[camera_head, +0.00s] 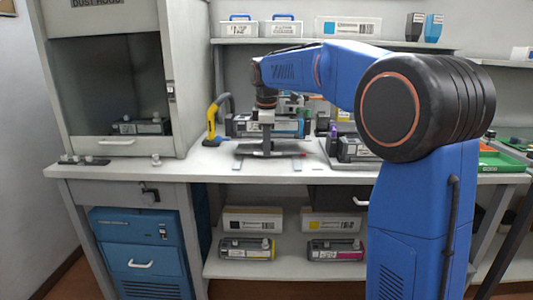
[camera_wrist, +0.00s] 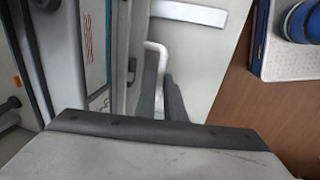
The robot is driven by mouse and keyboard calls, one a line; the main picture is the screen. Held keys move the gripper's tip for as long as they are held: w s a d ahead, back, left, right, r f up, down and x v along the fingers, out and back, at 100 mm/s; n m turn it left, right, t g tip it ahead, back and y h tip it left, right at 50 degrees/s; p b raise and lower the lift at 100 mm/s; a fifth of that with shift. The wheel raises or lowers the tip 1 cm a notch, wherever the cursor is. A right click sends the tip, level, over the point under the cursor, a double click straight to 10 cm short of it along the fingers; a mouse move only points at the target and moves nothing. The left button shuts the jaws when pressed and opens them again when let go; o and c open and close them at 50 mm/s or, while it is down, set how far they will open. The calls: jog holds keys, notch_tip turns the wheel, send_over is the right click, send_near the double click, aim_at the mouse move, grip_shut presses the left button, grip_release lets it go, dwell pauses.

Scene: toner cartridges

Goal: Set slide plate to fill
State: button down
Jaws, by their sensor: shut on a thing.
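My gripper (camera_head: 267,146) points down at a dark fixture (camera_head: 252,153) on the workbench. In the wrist view, the dark fingers of my gripper (camera_wrist: 162,104) are shut on a pale bent handle (camera_wrist: 161,62). The handle's lower end is hidden between them. I cannot tell whether this handle belongs to the slide plate, and no fill marking is readable. A toner cartridge (camera_head: 285,126) with a pale label lies in the fixture, right behind my gripper. In the wrist view, a long labelled body (camera_wrist: 94,45) stands at left, apart from the fingers.
Another cartridge unit (camera_head: 356,149) sits close on the right. The dust hood (camera_head: 112,142) is at left. A shelf (camera_head: 240,41) with boxes and bottles runs above. The bench front is mostly clear.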

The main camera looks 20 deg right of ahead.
jog(key=w, duration=0.1)
jog(key=w+d, duration=0.1)
jog(key=w, duration=0.2)
jog(key=shift+w+d, duration=0.25)
jog(key=shift+w, duration=0.15)
jog(key=shift+w+r, duration=0.15)
jog(key=c, duration=1.8)
grip_release()
jog(key=shift+w+d, duration=0.1)
jog(key=shift+c, duration=0.2)
jog(key=s+r, duration=0.3)
jog(key=r, duration=1.4)
jog(key=shift+a, duration=0.45)
jog(key=shift+s, duration=0.1)
